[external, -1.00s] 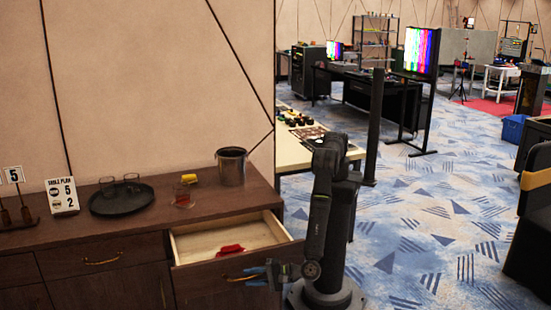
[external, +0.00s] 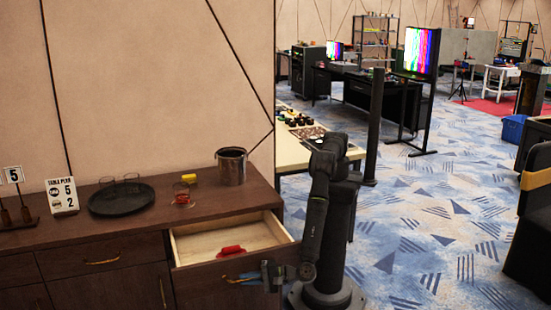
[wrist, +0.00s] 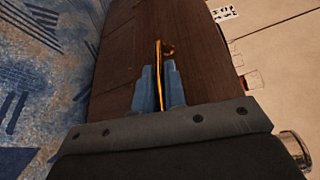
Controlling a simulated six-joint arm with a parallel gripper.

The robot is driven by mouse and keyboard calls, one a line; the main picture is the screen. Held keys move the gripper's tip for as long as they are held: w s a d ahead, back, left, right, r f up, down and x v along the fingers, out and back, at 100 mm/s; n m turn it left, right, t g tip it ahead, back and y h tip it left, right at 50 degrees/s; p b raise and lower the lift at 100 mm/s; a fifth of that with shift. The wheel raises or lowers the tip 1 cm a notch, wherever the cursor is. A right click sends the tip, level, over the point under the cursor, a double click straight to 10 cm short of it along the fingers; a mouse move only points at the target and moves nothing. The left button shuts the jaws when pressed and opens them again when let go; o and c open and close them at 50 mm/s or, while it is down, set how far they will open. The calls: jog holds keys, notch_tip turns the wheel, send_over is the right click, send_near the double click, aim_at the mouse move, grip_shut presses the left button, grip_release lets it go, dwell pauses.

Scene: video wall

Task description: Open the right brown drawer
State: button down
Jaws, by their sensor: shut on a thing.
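The right brown drawer (external: 212,291) of the wooden cabinet stands open in the external view, its pale inside showing. A red object (external: 231,250) lies in it. My gripper (external: 245,279) is at the front of this drawer, its blue fingers at handle height. In the wrist view my gripper (wrist: 159,90) has its two blue fingers on either side of the thin gold handle (wrist: 158,60) and is shut on it. The handle's far end shows beyond the fingertips.
On the cabinet top (external: 125,218) are a metal pot (external: 231,166), a yellow item (external: 189,178), a glass (external: 182,193) and a dark round tray (external: 121,200) with glasses. A pale table (external: 290,153) stands behind my arm. Carpet (external: 420,240) is clear to the right.

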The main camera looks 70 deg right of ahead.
jog(key=s+a, duration=0.2)
jog(key=shift+s+a, duration=0.3)
jog(key=shift+a, duration=0.05)
jog(key=c, duration=1.5)
grip_release()
jog(key=shift+s+d, duration=0.1)
jog(key=v, duration=1.7)
jog(key=shift+s, duration=0.1)
